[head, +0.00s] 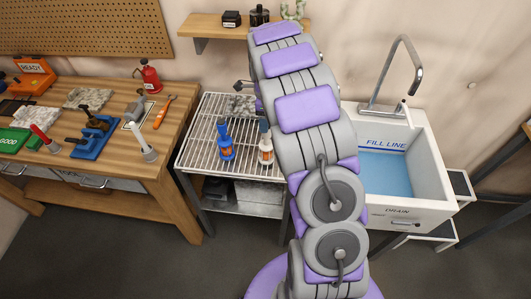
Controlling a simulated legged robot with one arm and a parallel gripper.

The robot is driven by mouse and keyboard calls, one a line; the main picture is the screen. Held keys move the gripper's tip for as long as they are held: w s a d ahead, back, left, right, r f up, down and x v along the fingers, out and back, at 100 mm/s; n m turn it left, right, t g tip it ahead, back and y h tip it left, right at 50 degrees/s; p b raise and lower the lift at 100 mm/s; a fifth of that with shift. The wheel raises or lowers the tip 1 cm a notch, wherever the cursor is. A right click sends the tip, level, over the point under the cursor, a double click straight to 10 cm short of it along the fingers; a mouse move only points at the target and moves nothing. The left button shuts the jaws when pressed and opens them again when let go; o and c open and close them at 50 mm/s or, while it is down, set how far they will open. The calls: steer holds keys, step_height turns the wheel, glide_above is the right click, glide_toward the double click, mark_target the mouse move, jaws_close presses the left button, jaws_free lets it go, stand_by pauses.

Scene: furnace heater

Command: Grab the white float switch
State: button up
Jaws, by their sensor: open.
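My arm rises through the middle of the view and reaches toward the back wall. Only a small dark grey part of my gripper (243,85) seems to show left of the arm, above the wire rack. The rest is hidden behind the arm. It is open, well apart from the pale piece, and I see nothing held.
The wire rack (195,150) carries a blue bottle (224,140) and a white bottle (265,150). A white sink (440,165) stands right. A wall shelf (205,28) is behind; floor between bench and rack is narrow.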

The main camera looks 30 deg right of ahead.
steer(key=shift+s+d+f, duration=0.1)
steer(key=shift+s+f, duration=0.05)
steer(key=shift+f, duration=0.65)
glide_above(266, 143)
steer(key=f, duration=0.3)
steer(key=w+f+b, duration=0.1)
steer(key=shift+d+f, duration=0.3)
steer(key=shift+f, duration=0.05)
jaws_close()
stand_by(0.4)
